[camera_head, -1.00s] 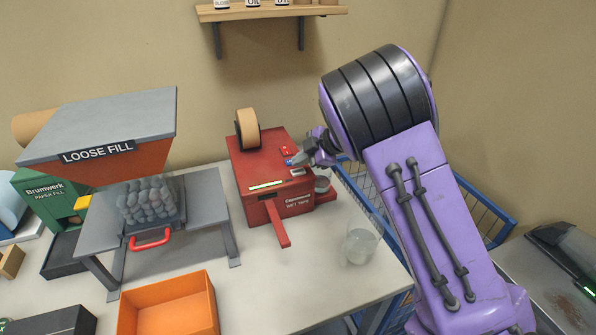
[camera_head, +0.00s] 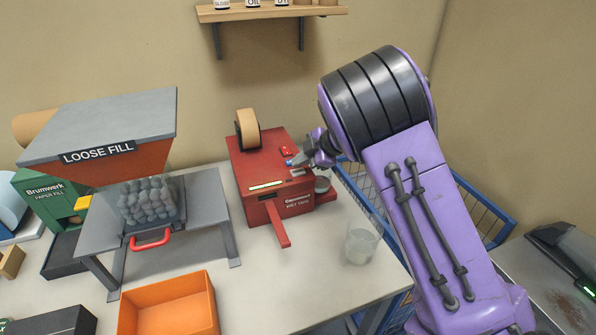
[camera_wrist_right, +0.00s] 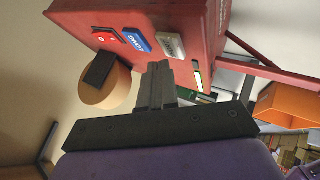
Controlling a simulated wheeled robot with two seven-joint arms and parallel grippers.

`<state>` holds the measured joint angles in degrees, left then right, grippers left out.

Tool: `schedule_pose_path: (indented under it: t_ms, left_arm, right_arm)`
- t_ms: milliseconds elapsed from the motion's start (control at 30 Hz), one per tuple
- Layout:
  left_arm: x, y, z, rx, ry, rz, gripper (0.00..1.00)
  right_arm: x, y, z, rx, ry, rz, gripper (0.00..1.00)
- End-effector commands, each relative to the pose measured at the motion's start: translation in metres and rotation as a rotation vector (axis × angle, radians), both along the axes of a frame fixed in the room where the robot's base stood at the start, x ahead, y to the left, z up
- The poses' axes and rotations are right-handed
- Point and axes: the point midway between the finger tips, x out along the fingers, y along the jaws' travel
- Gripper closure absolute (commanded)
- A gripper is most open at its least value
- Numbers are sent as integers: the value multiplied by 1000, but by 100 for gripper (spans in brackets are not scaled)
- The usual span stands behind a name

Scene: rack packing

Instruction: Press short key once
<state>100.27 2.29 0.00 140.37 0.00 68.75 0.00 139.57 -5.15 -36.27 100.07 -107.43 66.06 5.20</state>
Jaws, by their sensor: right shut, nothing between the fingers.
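The red tape machine (camera_head: 262,170) stands on the table, with a tape roll at its back. The wrist view shows its top with a red switch (camera_wrist_right: 104,38), a blue key (camera_wrist_right: 138,41) whose lettering looks like LONG, and a pale grey key (camera_wrist_right: 171,46) with lettering too small to read surely. My right gripper (camera_head: 296,163) is shut and empty at the machine's right side, by the keys. In the wrist view its fingertips (camera_wrist_right: 159,68) are close to the grey key; I cannot tell whether they touch. My left gripper is not in view.
A loose fill hopper (camera_head: 112,135) stands left of the machine. An orange bin (camera_head: 168,305) is at the table's front. A clear cup (camera_head: 360,245) stands right of the machine's front arm. A blue wire basket (camera_head: 480,205) is behind my right arm.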

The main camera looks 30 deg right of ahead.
Motion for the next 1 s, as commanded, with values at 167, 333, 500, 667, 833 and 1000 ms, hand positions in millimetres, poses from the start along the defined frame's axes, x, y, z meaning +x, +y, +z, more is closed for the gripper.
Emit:
schedule_pose_path:
  t_ms: [167,333,500,667,833,1000]
  left_arm:
    - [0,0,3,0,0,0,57]
    - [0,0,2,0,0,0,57]
    - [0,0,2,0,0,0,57]
    - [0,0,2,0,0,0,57]
    - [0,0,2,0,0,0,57]
    - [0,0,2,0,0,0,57]
  right_arm:
    - [0,0,-5,1,1,0,100]
    - [0,0,-6,0,0,0,100]
    - [0,0,-6,1,0,-1,100]
    - [0,0,-8,1,1,0,100]
    - [0,0,-10,1,1,0,100]
    - [0,0,-12,1,1,0,100]
